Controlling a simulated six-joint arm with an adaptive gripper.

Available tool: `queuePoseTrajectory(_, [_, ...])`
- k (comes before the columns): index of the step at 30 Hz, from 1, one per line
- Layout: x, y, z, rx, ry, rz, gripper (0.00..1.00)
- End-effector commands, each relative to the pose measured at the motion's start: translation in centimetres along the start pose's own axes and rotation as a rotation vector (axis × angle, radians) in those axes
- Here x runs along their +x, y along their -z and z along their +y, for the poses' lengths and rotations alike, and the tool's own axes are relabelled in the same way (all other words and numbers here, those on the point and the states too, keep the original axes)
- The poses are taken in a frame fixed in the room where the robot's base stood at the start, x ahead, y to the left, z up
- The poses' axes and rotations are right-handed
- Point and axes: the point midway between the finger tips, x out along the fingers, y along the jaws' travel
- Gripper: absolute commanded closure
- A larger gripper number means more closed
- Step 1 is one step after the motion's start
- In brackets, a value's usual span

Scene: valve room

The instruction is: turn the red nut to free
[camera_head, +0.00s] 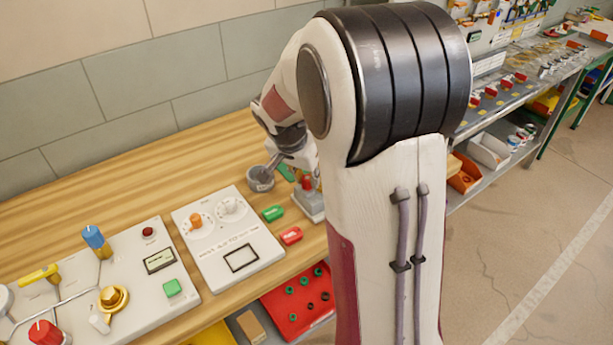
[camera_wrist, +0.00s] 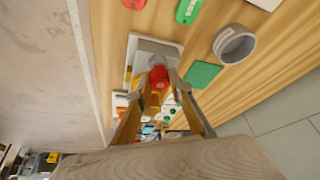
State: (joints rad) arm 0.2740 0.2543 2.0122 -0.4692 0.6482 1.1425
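The red nut (camera_wrist: 158,77) sits on a small fitting on a light grey base plate (camera_wrist: 140,55) in the wrist view. It also shows in the head view (camera_head: 307,183), close beside my arm, on its grey block (camera_head: 309,206). My gripper (camera_wrist: 160,80) points at the nut, with one finger on each side of it. The fingers look apart and not pressed on the nut, though contact is hard to judge. In the head view my arm hides most of the gripper.
A grey ring-shaped cup (camera_head: 261,179) stands left of the nut. Green (camera_head: 273,213) and red (camera_head: 291,235) tags lie near a dial panel (camera_head: 228,240). A valve panel (camera_head: 110,290) fills the bench's left. A red tray (camera_head: 298,300) sits below the bench edge.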

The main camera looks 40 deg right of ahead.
Motion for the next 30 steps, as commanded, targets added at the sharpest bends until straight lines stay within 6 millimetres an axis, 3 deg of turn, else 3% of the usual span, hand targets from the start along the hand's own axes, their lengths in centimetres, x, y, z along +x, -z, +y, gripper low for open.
queuePoseTrajectory(27, [-0.03,0.06,0.03,-0.119,0.050,0.002,1.00])
queuePoseTrajectory(28, [-0.03,0.06,0.03,-0.119,0.050,0.002,0.72])
queuePoseTrajectory(29, [-0.03,0.06,0.03,-0.119,0.050,0.002,0.64])
queuePoseTrajectory(30, [-0.03,0.05,0.04,-0.119,0.050,0.002,0.63])
